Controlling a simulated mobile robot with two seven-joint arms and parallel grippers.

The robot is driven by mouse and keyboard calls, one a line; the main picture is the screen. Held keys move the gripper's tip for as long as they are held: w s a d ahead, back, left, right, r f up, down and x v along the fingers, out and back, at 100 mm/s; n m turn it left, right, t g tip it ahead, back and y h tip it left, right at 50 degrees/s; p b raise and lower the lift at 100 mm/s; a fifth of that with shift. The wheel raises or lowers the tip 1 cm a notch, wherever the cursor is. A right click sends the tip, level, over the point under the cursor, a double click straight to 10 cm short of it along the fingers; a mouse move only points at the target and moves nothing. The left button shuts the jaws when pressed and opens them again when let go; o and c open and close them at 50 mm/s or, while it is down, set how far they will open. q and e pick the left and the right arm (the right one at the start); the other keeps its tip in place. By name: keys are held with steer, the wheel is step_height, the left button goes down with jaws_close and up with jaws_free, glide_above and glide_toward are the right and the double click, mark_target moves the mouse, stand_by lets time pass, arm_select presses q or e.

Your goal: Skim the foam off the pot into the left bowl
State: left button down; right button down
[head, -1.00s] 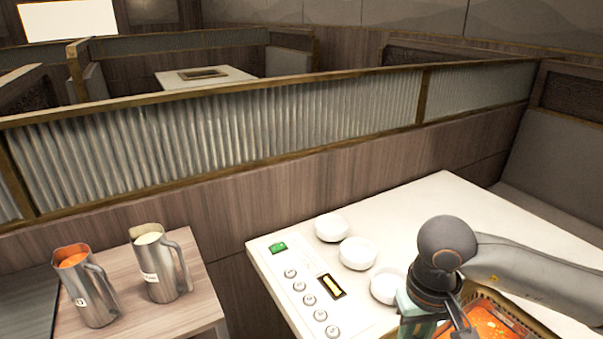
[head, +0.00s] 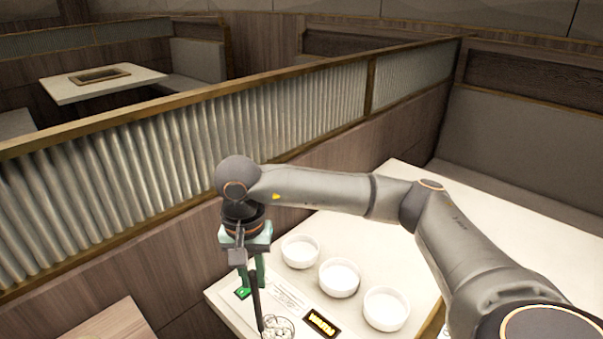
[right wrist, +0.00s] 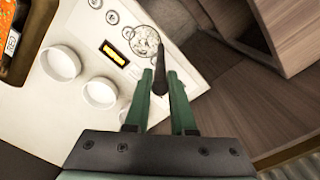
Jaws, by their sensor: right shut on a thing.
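My right gripper (head: 250,282) is shut on the dark handle of a skimmer (head: 257,312), at the table's left end. The wire head (right wrist: 145,42) hangs over the panel of knobs; whether it holds foam I cannot tell. Three white bowls stand in a row right of the gripper in the head view: the left bowl (head: 300,251) is nearest it, then the middle bowl (head: 340,278) and the right bowl (head: 386,308). The pot (right wrist: 12,22), with orange broth, shows only partly in the right wrist view's top left corner. My left gripper is out of view.
A ribbed-glass partition (head: 290,110) runs behind. A wooden side table (head: 115,322) is at lower left, with floor space between the tables.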

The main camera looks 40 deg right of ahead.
steer(key=w+d+r+m+p, duration=0.3)
steer(key=w+d+m, duration=0.65)
steer(key=m, duration=0.95)
steer(key=w+d+m+p, duration=0.1)
steer(key=d+m, duration=1.4)
steer(key=m, duration=0.8)
steer(key=shift+w+d, duration=0.3)
steer(key=shift+d, duration=0.05)
steer(key=shift+r, duration=0.1)
